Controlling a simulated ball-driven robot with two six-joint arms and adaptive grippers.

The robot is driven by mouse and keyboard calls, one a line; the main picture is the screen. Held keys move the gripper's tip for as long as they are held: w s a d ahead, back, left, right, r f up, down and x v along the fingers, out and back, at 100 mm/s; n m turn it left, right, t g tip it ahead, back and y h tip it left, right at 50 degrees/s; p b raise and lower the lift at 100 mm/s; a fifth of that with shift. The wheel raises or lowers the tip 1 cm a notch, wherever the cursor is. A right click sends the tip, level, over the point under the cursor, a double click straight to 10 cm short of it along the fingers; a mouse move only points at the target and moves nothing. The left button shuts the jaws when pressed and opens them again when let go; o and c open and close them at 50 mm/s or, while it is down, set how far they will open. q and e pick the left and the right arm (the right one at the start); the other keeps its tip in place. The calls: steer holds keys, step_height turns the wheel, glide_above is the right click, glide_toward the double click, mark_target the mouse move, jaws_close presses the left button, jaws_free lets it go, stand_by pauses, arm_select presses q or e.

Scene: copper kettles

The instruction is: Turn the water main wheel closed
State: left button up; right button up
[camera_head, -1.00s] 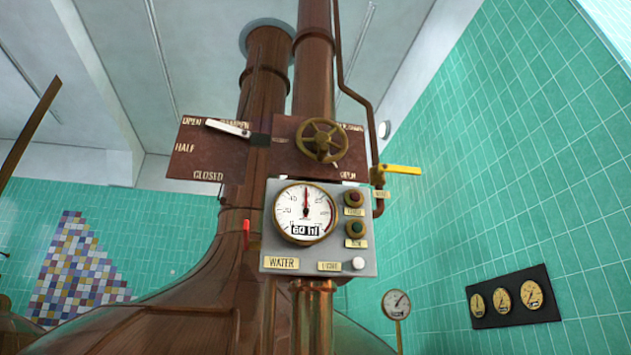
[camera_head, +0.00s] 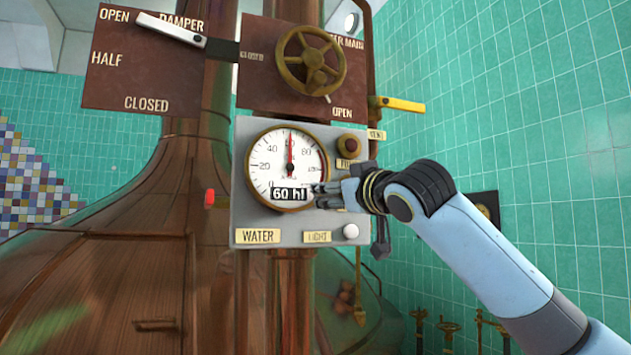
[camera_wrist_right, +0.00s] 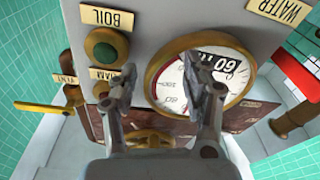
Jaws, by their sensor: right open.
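The brass water main wheel (camera_head: 311,62) is mounted on a dark copper plate (camera_head: 262,100) in the upper middle of the head view. The plate reads OPEN at lower right, and a smaller label at left seems to read CLOSED. My right gripper (camera_head: 318,195) is open and empty, below the wheel and in front of the grey gauge box, near the dial's right edge. It does not touch the wheel. In the right wrist view, which is upside down, the open fingers (camera_wrist_right: 163,90) show before the box, and the wheel (camera_wrist_right: 150,138) shows partly behind them. My left gripper is not in view.
The grey box (camera_head: 243,212) carries a round dial (camera_head: 270,160) reading 60 hl, buttons and a white knob (camera_head: 351,232). A damper plate (camera_head: 140,75) with a white lever (camera_head: 170,29) is left of the wheel. A yellow lever (camera_head: 400,104) juts out at right.

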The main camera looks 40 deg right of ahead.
mark_target(322, 83)
steer(key=s+a+r+n+t+p, duration=0.1)
steer(key=s+a+r, duration=0.15)
steer(key=r, duration=0.35)
steer(key=s+a+r+t+y+p, duration=0.1)
steer(key=s+r, duration=0.2)
steer(key=r, duration=0.2)
steer(key=s+a+r+n+t+p, duration=0.1)
steer(key=s+r, duration=0.2)
steer(key=r, duration=0.3)
steer(key=p+x, duration=0.5)
steer(key=x, duration=0.4)
steer(key=shift+w+r, duration=0.25)
steer(key=shift+r, duration=0.05)
steer(key=shift+w+p, duration=0.4)
steer(key=shift+w, duration=0.1)
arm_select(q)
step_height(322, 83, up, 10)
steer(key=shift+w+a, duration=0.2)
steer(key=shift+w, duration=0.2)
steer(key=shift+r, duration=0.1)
arm_select(e)
jaws_close()
